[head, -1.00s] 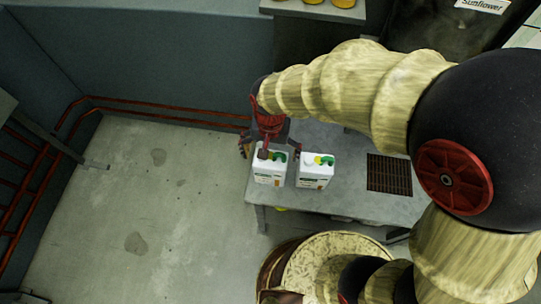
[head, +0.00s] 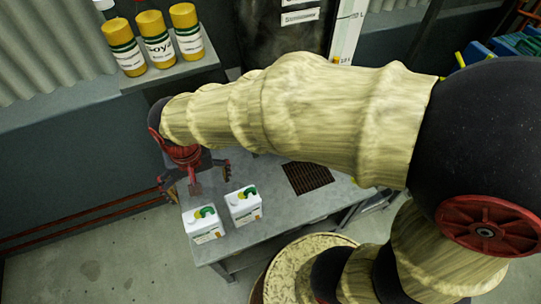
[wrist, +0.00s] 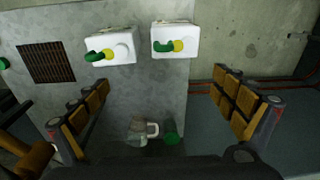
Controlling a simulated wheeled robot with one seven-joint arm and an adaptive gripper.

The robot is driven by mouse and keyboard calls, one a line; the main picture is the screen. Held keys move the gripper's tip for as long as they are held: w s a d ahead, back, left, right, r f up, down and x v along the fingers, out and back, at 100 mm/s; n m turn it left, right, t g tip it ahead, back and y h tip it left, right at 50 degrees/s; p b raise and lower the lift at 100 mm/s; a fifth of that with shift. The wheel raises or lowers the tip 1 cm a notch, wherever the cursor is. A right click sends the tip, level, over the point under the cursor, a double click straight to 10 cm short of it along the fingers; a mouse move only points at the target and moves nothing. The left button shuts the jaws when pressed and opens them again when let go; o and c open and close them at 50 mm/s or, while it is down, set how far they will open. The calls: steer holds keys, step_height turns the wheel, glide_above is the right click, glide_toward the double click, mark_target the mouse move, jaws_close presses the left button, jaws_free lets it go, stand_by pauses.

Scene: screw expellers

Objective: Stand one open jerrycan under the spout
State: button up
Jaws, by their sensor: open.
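Two white jerrycans with green-and-yellow tops stand upright, a small gap apart, on a grey metal table. The left jerrycan (head: 203,228) is near the table's left end, and the right jerrycan (head: 243,206) is beside it. In the wrist view they show at the top as one can (wrist: 176,41) and another (wrist: 110,48). I cannot tell whether either is open. My gripper (head: 195,181) is open and empty, just behind the left can in the head view; its spread fingers also show in the wrist view (wrist: 165,100). I cannot make out the spout.
A dark grate (head: 307,178) is set in the table, right of the cans. In the wrist view, a small pale jug-like thing (wrist: 140,131) and a green thing (wrist: 172,133) lie low between my fingers. Yellow bottles (head: 155,38) stand on a back-left shelf. My arm covers much of the view.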

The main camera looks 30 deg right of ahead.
steer(key=s+d+r+t, duration=0.2)
steer(key=s+d+r, duration=0.2)
steer(key=d, duration=0.5)
steer(key=s+d+r+t, duration=0.2)
steer(key=s+d+r, duration=0.2)
steer(key=d+r, duration=0.4)
steer(key=shift+s+d+r+n+t, duration=0.15)
steer(key=shift+d+r+n+t, duration=0.2)
steer(key=shift+d, duration=0.45)
steer(key=shift+o, duration=0.3)
